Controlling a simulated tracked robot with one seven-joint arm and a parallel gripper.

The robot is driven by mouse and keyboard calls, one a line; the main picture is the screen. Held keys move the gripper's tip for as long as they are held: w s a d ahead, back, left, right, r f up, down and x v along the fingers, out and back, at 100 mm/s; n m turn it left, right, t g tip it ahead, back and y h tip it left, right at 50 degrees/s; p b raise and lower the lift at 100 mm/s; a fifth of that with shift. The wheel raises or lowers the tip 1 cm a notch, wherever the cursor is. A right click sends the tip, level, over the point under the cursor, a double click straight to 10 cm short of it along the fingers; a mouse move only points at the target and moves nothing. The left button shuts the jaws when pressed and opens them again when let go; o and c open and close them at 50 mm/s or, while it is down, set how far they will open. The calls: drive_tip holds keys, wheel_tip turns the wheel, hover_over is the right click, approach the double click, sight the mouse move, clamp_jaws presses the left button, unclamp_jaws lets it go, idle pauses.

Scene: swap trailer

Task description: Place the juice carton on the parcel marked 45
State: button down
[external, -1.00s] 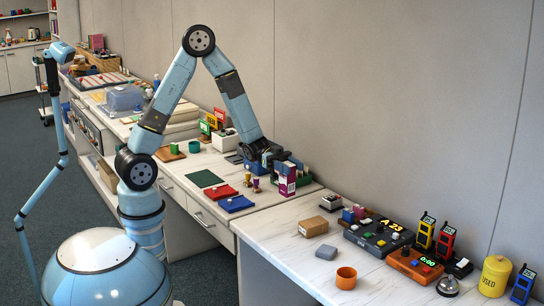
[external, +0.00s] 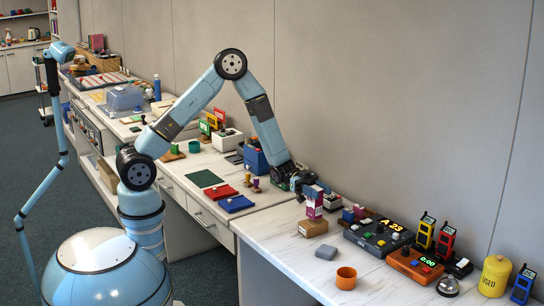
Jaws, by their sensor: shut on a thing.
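The juice carton (external: 314,207) is a small upright box in pink-purple and white. My gripper (external: 315,190) is shut on its upper part. The carton is over a small brown parcel (external: 313,228) near the back left of the right-hand white table. The carton's lower end is at or just above the parcel's top; I cannot tell whether they touch. No number on the parcel can be read at this size.
A grey block (external: 326,252) and an orange cup (external: 346,278) stand in front of the parcel. A dark device reading A 23 (external: 379,236) and an orange timer (external: 414,265) stand to the right. A blue box (external: 256,160) is behind left. The table's front left is clear.

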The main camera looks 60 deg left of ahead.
drive_tip(key=shift+f, duration=0.95)
drive_tip(key=c, duration=0.5)
unclamp_jaws()
drive_tip(key=shift+f, duration=0.1)
